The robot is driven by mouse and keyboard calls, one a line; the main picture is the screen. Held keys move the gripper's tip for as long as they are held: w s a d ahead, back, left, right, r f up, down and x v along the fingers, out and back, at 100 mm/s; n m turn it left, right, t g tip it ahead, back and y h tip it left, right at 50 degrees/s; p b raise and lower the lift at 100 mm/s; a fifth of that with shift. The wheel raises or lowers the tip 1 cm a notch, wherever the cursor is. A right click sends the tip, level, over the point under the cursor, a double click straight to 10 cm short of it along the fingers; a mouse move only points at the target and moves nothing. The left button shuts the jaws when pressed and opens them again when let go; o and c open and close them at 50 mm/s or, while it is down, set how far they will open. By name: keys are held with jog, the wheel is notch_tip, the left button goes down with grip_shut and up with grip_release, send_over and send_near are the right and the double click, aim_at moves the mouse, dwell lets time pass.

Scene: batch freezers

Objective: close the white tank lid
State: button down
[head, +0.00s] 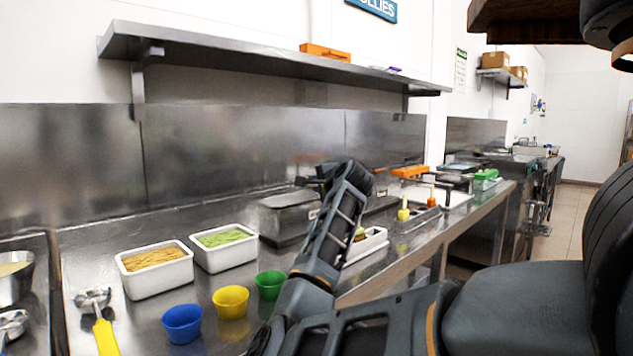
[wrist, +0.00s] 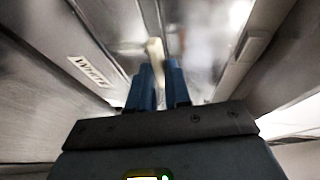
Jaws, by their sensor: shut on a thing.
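The label "WHITE" shows in the wrist view on a grey metal surface (wrist: 60,100) that slopes across the left side. My gripper (wrist: 158,75) has its two blue fingers close together on a narrow pale handle (wrist: 155,48). In the head view a low grey metal tank (head: 280,218) stands at the back of the counter, and my arm reaches across to its right end. The gripper's fingers are mostly hidden by my wrist there. I cannot tell from these views how far the lid is open.
Two white tubs, one orange-brown (head: 155,273) and one green (head: 224,249), stand left of my arm. Blue (head: 182,326), yellow (head: 231,303) and green (head: 269,286) cups stand near the front. A steel shelf (head: 250,58) overhangs the counter. A yellow-handled scoop (head: 105,338) lies far left.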

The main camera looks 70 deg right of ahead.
jog(key=shift+f, duration=0.75)
jog(key=shift+s+f, duration=0.1)
jog(key=shift+f, duration=0.1)
jog(key=c, duration=1.1)
grip_release()
jog(key=v, duration=0.8)
jog(key=shift+r, duration=0.35)
jog(key=shift+d+r, duration=0.1)
